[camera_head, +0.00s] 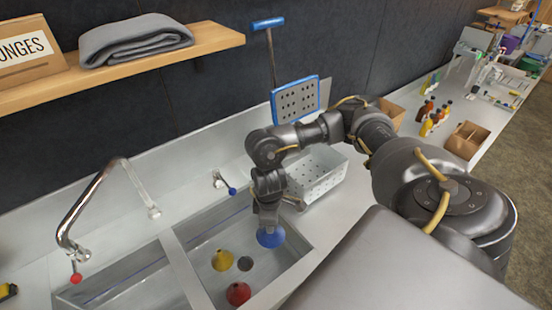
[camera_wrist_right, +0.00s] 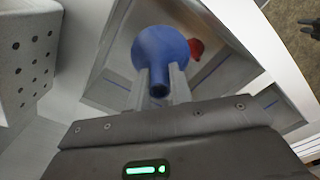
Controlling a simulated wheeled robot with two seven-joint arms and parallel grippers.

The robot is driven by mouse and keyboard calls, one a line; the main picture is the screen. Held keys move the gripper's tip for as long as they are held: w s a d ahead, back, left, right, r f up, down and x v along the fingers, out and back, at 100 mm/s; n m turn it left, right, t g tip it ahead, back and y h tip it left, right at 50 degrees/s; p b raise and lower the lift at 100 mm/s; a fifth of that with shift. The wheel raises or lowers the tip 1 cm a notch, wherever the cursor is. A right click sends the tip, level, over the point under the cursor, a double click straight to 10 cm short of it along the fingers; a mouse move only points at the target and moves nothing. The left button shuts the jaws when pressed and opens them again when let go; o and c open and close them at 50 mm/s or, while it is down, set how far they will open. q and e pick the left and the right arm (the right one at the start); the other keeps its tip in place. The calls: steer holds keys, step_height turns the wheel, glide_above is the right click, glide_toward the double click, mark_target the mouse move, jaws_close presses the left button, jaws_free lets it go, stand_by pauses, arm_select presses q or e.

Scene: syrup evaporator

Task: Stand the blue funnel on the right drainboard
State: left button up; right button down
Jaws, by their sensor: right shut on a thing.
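My right gripper (camera_head: 268,221) is shut on the spout of the blue funnel (camera_head: 270,238), holding it over the right part of the right sink basin. In the right wrist view, the funnel (camera_wrist_right: 160,45) has its spout between the two fingers (camera_wrist_right: 160,82) and its wide cone facing away, toward the basin. The right drainboard (camera_head: 338,217) is the grey metal surface right of the basin. It carries the perforated metal basket and has bare room in front of it.
A yellow funnel (camera_head: 222,261) and a red funnel (camera_head: 238,293) are in the right basin (camera_head: 185,253), near the dark drain (camera_head: 245,264). The perforated basket (camera_head: 322,176) stands behind the bare drainboard. A chrome faucet (camera_head: 88,203) rises at the left. Bottles (camera_head: 428,112) stand farther right.

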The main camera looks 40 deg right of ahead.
steer(key=w+a+r+n+b, duration=0.1)
steer(key=a+b, duration=0.5)
steer(key=a, duration=0.6)
steer(key=w+a+r+n+b, duration=0.1)
steer(key=w+a+r+b, duration=0.1)
steer(key=w+a+b, duration=0.2)
steer(key=a+b, duration=0.3)
steer(key=a, duration=0.5)
steer(key=shift+w+a+n, duration=0.3)
steer(key=shift+w+a, duration=0.05)
steer(key=shift+a, duration=0.05)
